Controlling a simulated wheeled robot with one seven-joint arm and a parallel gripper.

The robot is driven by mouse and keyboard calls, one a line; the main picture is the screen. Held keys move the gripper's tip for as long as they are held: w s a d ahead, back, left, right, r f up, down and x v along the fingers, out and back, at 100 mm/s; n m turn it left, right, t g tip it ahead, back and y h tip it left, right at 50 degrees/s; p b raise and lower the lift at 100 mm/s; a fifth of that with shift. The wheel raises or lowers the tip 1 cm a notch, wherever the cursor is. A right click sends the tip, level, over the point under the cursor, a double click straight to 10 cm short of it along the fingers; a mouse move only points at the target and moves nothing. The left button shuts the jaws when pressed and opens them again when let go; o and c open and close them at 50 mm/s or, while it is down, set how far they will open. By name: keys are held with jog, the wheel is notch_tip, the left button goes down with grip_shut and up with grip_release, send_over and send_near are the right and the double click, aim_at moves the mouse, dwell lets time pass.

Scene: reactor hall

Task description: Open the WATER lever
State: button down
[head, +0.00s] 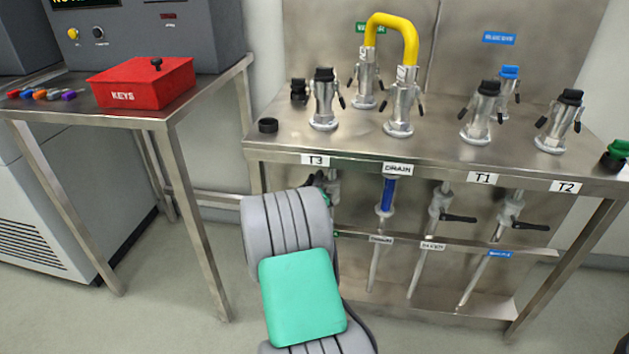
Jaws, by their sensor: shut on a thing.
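Under the steel bench stands a row of pipes with lever valves. One has a blue handle (388,194) standing upright along its pipe, below the DRAIN label. Two have black handles pointing right, one below T1 (459,218) and one lower, below T2 (525,226). A further valve (334,187) below T3 is mostly hidden behind my arm, with a small dark part at its left. The small tags on the lower rail are too blurred to read surely, so I cannot tell which lever is WATER. My arm reaches toward the T3 pipe and hides my gripper.
The steel bench (420,168) carries several upright couplings; a yellow hose (396,20) joins two. At left, a table (75,110) holds a red KEYS box (142,83) and several coloured keys (40,95). The floor between the tables (185,285) is clear.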

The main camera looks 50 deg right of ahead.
jog(key=c, duration=1.4)
grip_release()
jog(key=shift+o, duration=0.2)
jog(key=shift+a, duration=0.1)
jog(key=v, duration=0.7)
jog(key=shift+s+a, duration=0.25)
jog(key=shift+c, duration=0.2)
